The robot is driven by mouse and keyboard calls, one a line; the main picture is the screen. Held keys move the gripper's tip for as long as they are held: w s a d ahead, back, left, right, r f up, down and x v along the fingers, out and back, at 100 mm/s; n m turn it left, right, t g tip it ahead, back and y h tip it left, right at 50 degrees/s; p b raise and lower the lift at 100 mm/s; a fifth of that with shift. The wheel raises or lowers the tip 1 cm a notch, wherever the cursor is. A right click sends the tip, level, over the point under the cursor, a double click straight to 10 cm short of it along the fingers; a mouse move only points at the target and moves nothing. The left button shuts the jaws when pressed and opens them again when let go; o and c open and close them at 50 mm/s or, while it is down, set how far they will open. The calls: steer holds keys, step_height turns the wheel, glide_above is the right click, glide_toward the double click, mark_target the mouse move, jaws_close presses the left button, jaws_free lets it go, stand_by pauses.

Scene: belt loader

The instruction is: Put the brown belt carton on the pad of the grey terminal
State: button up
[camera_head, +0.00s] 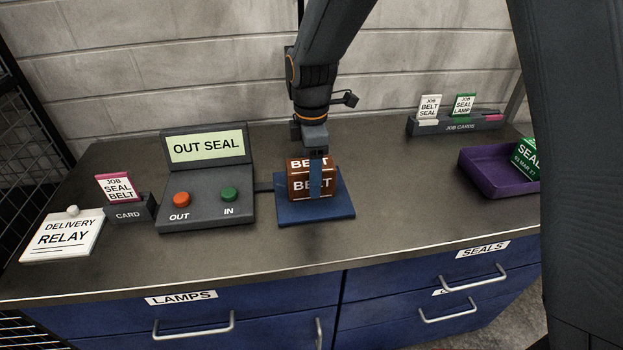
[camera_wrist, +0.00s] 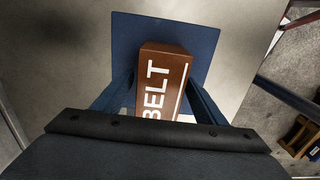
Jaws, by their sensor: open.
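The brown belt carton (camera_head: 298,186) stands on the blue pad (camera_head: 338,210) joined to the grey terminal (camera_head: 205,206). The terminal's screen reads OUT SEAL, above an orange OUT button (camera_head: 181,199) and a green IN button (camera_head: 229,194). My gripper (camera_head: 316,180) is directly over the carton, pointing down, with its fingers at the carton's sides. In the wrist view the carton (camera_wrist: 165,78) lies between the two blue fingers (camera_wrist: 165,90), which are open; whether they touch it is unclear. The pad (camera_wrist: 200,35) shows around the carton.
A card holder (camera_head: 130,208) with a pink SEAL BELT card and a DELIVERY RELAY plate (camera_head: 62,236) are at left. A job card rack (camera_head: 455,124) stands at the back right. A purple tray (camera_head: 490,178) with a green carton (camera_head: 527,155) is at right. Labelled drawers are below.

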step_height(320, 180, up, 10)
steer(key=shift+r+b, duration=0.15)
steer(key=shift+b, duration=0.95)
steer(key=s+d+f+m, duration=0.3)
steer(key=s+d+m, duration=0.1)
steer(key=d+m, duration=0.3)
steer(key=s+d+f+m, duration=0.4)
steer(key=d+m, duration=0.3)
steer(key=d, duration=0.2)
steer(key=s+d+f+m, duration=0.3)
steer(key=s+d+m, duration=0.3)
steer(key=d+m, duration=0.1)
steer(key=shift+s+d+f+t, duration=0.25)
steer(key=shift+d+f+t, duration=0.15)
steer(key=shift+d, duration=0.4)
